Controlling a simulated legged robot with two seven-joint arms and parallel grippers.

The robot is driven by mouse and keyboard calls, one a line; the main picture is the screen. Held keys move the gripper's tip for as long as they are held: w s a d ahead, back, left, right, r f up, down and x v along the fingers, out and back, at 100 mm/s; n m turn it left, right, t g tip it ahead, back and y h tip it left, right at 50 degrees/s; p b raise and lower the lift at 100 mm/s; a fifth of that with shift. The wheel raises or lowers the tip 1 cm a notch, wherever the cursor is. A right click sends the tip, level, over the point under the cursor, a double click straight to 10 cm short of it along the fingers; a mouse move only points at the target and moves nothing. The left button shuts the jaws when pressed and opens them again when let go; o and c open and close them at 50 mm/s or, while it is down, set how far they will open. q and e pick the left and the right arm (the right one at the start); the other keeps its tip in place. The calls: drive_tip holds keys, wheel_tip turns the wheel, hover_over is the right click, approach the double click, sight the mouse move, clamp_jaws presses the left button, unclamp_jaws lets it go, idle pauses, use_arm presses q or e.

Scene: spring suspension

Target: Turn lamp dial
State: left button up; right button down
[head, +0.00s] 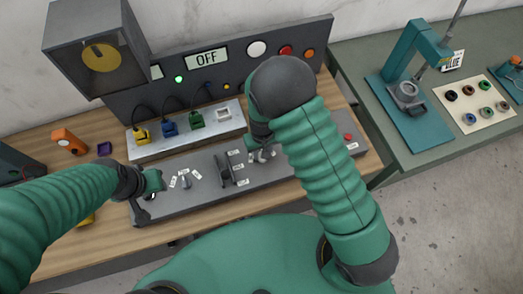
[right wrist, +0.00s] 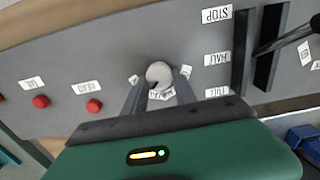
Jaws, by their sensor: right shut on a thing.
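A dial with a pale round top (right wrist: 159,73) stands on the grey control panel, with small white labels around it that are too small to read. My right gripper (right wrist: 158,88) is over the panel, with its two fingers on either side of this dial, shut on it. In the head view my right gripper (head: 262,153) partly hides this dial. A second dial (head: 186,181) with labels around it sits at the panel's left part. My left gripper (head: 152,190) is low at the panel's left end; its fingers are too small to tell open or shut.
A lever (head: 225,170) with STOP and HALF labels stands between the dials. Red buttons (right wrist: 41,102) are at the panel's other end. Behind are plugs on a pale strip (head: 190,137), an OFF display (head: 206,58) and a dark lamp box (head: 95,45). A green bench (head: 380,120) is at right.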

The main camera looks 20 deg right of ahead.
drive_tip(key=m+p, duration=0.1)
drive_tip(key=m, duration=0.3)
drive_tip(key=shift+d+r+m, duration=0.1)
drive_tip(key=shift+m, duration=0.2)
idle(0.3)
drive_tip(key=c, duration=1)
unclamp_jaws()
drive_tip(key=shift+r, duration=0.35)
wheel_tip(320, 180, up, 16)
drive_tip(key=b, duration=0.1)
drive_tip(key=shift+b, duration=0.3)
